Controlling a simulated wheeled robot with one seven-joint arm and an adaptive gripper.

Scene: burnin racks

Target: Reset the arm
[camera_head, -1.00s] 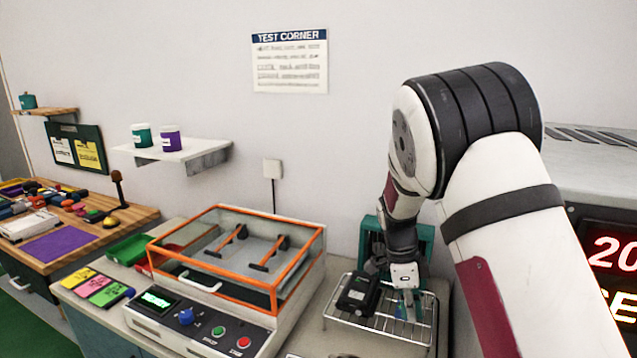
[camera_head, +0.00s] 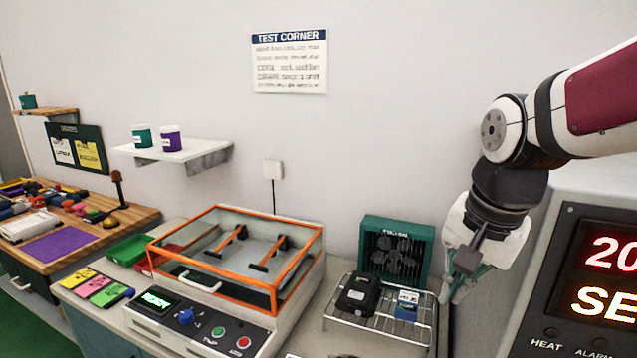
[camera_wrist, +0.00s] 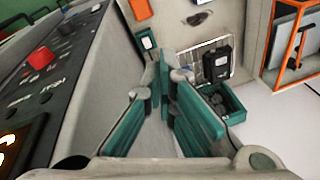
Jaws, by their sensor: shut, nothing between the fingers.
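My gripper (camera_head: 452,292) is at the right in the head view, just right of the wire rack (camera_head: 388,330) and left of the oven-like unit with the red display. Its teal fingers (camera_wrist: 163,75) also show in the wrist view, with the tips together and nothing between them. The arm comes in from the upper right. A black device (camera_head: 358,294) and a small blue-labelled block (camera_head: 406,306) rest on the rack, apart from the gripper.
The unit with the red display (camera_head: 590,270) stands close on the right. A teal fan box (camera_head: 396,250) is behind the rack. An orange-framed clear-lidded tester (camera_head: 240,260) stands to the left. A white shelf (camera_head: 180,155) holds two jars. The wall space above the rack is free.

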